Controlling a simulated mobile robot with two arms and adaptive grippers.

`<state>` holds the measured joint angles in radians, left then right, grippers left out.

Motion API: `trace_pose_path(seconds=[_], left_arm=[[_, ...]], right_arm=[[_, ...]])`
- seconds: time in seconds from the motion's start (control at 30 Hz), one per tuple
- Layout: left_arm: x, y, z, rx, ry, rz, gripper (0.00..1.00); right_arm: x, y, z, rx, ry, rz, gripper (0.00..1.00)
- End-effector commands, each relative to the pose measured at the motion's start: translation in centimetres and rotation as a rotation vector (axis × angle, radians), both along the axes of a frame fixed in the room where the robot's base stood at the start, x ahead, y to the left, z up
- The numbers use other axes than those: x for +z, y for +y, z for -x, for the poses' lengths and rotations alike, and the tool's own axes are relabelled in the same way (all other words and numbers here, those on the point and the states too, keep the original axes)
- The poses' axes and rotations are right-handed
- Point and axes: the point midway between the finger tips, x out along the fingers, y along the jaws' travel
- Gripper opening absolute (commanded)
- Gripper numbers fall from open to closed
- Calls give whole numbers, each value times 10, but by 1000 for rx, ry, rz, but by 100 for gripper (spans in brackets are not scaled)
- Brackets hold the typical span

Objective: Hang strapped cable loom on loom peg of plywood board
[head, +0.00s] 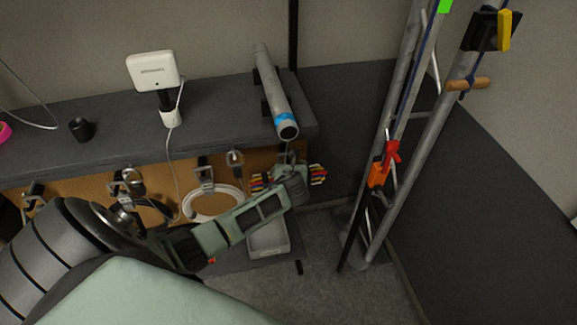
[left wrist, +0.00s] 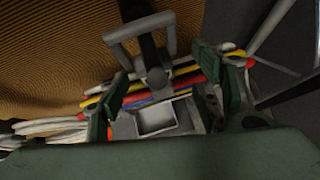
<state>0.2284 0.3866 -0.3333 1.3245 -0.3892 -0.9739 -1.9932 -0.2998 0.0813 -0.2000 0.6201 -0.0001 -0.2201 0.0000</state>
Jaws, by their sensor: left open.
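The cable loom, a bundle of red, yellow, blue, black and white cables, shows on both sides of my left gripper (head: 290,178) in the head view, with its right end (head: 318,175) clear. In the left wrist view the loom (left wrist: 180,82) runs across between the two green fingers of my left gripper (left wrist: 160,92), which are apart. A grey peg with a squared loop end (left wrist: 143,32) stands at the plywood board (left wrist: 50,45), right by the loom. I cannot tell whether the loom rests on it. My gripper hides the loom's middle in the head view. My right gripper is not seen.
A dark shelf (head: 100,140) overhangs the board. It bears a grey tube (head: 275,95) and a white device (head: 152,70). A coiled white cable (head: 210,203) hangs left of my gripper. A grey tray (head: 268,240) sits below. A metal truss (head: 400,150) stands at right.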

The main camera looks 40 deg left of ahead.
Motion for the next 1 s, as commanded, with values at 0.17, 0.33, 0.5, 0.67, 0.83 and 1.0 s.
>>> trace_pose_path(seconds=[0.17, 0.33, 0.5, 0.67, 0.83, 1.0], left_arm=[[-6, -1, 4, 2, 11, 4, 60], [-1, -4, 6, 0, 7, 3, 60], [13, -13, 17, -1, 4, 1, 60], [32, -28, 34, -2, 3, 1, 60], [53, -43, 52, -1, 1, 1, 60], [67, -55, 65, -1, 1, 1, 60]], right_arm=[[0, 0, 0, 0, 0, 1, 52], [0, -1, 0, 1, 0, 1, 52], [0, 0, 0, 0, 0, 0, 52], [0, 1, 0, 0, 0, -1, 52], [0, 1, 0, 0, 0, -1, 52], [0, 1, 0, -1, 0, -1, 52]])
